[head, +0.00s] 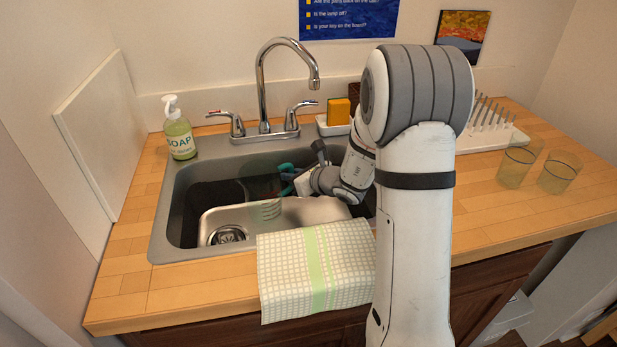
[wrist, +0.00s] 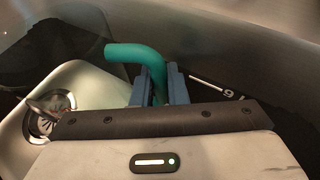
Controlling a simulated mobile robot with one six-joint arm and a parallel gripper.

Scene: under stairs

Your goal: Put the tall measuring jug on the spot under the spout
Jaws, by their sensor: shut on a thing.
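The tall measuring jug (head: 264,182) looks clear and faint in the head view, inside the sink, with pale marks low on its side. Its teal handle (head: 287,172) faces my gripper (head: 292,180), which reaches into the sink from the right. In the wrist view the teal handle (wrist: 137,52) curves up and left between my two blue-grey fingers (wrist: 158,86), which are shut on it. The clear body is hard to make out there. The spout (head: 314,82) arches above the sink, up and right of the jug. I cannot tell whether the jug's base touches the sink floor.
The sink (head: 165,215) has a drain (head: 228,235) at front left. A checked towel (head: 290,275) hangs over the front edge. Soap (head: 180,138) stands left, a sponge (head: 338,111) behind, and two glasses (head: 516,166) with a drying rack (head: 490,136) at right.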

